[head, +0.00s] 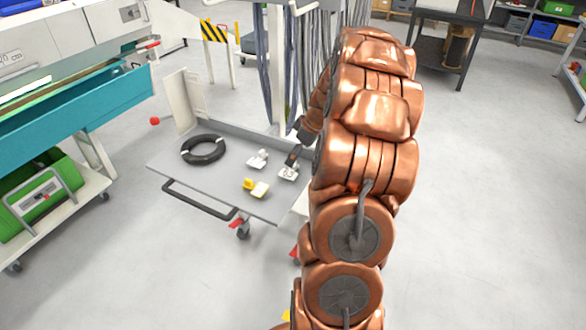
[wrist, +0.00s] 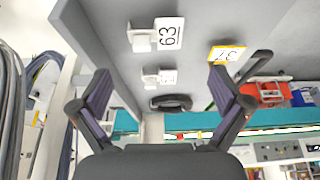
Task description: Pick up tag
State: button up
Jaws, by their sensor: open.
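Three tags are on the grey cart tray. A white tag marked 63 (head: 289,173) is at the right; in the wrist view it is the nearest (wrist: 168,33). A yellow-and-white tag (head: 256,188) is near the front edge, and in the wrist view it has a yellow border (wrist: 226,54). A smaller-looking white tag (head: 258,159) sits farther back, also in the wrist view (wrist: 167,77). My gripper (wrist: 160,82) is open, with nothing between its fingers. In the head view my gripper (head: 293,156) is close to the tag marked 63, partly hidden by my arm.
The tray (head: 225,183) also holds a black cable coil (head: 204,150). The cart has a front handle (head: 198,203) and an upright back panel (head: 182,98). Grey cables (head: 263,65) hang behind. A teal bench (head: 90,115) stands left. Floor at right is clear.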

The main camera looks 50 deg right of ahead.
aim_at(289, 169)
jog(key=shift+d+p+x, duration=0.15)
jog(key=shift+p+x, duration=0.55)
jog(key=shift+x, duration=1.25)
jog(key=shift+d+p+x, duration=0.15)
jog(key=shift+p+x, duration=0.55)
jog(key=shift+x, duration=1.2)
jog(key=c, duration=0.8)
jog(key=shift+r, duration=0.1)
jog(key=shift+r+b, duration=0.85)
jog(key=shift+r, duration=0.6)
jog(key=shift+s+a+r, duration=0.1)
jog(key=shift+s+r, duration=0.05)
jog(key=shift+r, duration=0.05)
jog(key=s+a+b, duration=0.1)
jog(key=s+a, duration=0.1)
jog(key=s, duration=0.2)
jog(key=s+a+r+b, duration=0.1)
jog(key=s+a+b, duration=0.1)
jog(key=s+a, duration=0.1)
jog(key=s+a+b, duration=0.1)
jog(key=s+a, duration=0.2)
jog(key=s, duration=0.3)
jog(key=shift+s+r, duration=0.15)
jog(key=shift+r, duration=0.1)
